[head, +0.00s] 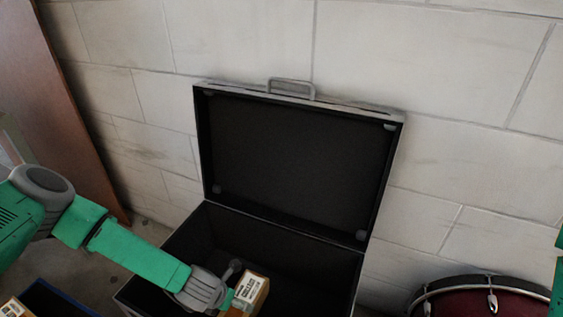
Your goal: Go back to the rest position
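My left arm reaches in from the left, and its gripper (231,284) is low over the open black case (290,237). A small tan box with a white label (254,288) is right at the fingertips, inside the case outline. The fingers are partly hidden, so I cannot tell whether they grip the box or only sit beside it. Only a green sliver of my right arm shows at the right edge; my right gripper is out of view.
The case lid (300,160) stands open near a pale block wall (460,60). A red drum (490,302) is at the lower right. A blue-edged bin (50,297) and another labelled box (14,308) are at the lower left. A brown panel (62,110) leans at the left.

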